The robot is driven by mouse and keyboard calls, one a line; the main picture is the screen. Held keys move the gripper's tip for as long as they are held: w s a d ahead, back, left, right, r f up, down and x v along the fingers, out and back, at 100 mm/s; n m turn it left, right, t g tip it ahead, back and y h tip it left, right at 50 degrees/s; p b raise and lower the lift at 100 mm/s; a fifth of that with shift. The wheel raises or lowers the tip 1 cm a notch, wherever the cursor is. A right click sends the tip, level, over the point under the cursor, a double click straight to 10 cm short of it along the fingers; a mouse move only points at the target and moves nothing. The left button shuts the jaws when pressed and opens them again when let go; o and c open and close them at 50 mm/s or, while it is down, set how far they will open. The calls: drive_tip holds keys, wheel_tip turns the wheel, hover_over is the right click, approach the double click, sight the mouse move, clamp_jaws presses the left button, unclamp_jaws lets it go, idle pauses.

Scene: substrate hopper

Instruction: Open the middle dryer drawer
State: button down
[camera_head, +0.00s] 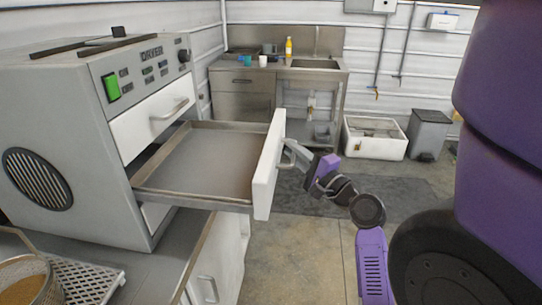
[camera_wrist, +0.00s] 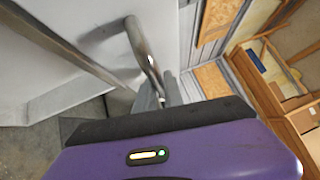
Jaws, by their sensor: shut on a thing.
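The grey dryer (camera_head: 62,122) stands on a bench at the left in the head view. Its middle drawer (camera_head: 203,160) is pulled far out, showing an empty shallow metal tray behind a white front (camera_head: 268,165). The upper drawer (camera_head: 150,122) above it is closed. My gripper (camera_head: 292,153) is at the outer face of the middle drawer, shut on its bar handle (camera_head: 287,160). In the wrist view the curved metal handle (camera_wrist: 143,50) runs down between the grey fingers (camera_wrist: 158,95). The lower drawer is mostly hidden beneath the open one.
A sink counter (camera_head: 240,75) with a yellow bottle (camera_head: 288,47) and cups stands against the back wall. A white tub (camera_head: 374,137) and grey bin (camera_head: 428,133) stand at the back right. A sieve (camera_head: 25,282) sits at front left. Floor right of the drawer is open.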

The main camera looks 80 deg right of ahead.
drive_tip(key=shift+s, duration=1.15)
drive_tip(key=shift+f, duration=0.1)
drive_tip(key=c, duration=1.5)
unclamp_jaws()
drive_tip(key=shift+o, duration=0.2)
drive_tip(key=shift+d, duration=0.1)
drive_tip(key=b+v, duration=0.2)
drive_tip(key=v, duration=0.5)
drive_tip(key=shift+s+a, duration=0.3)
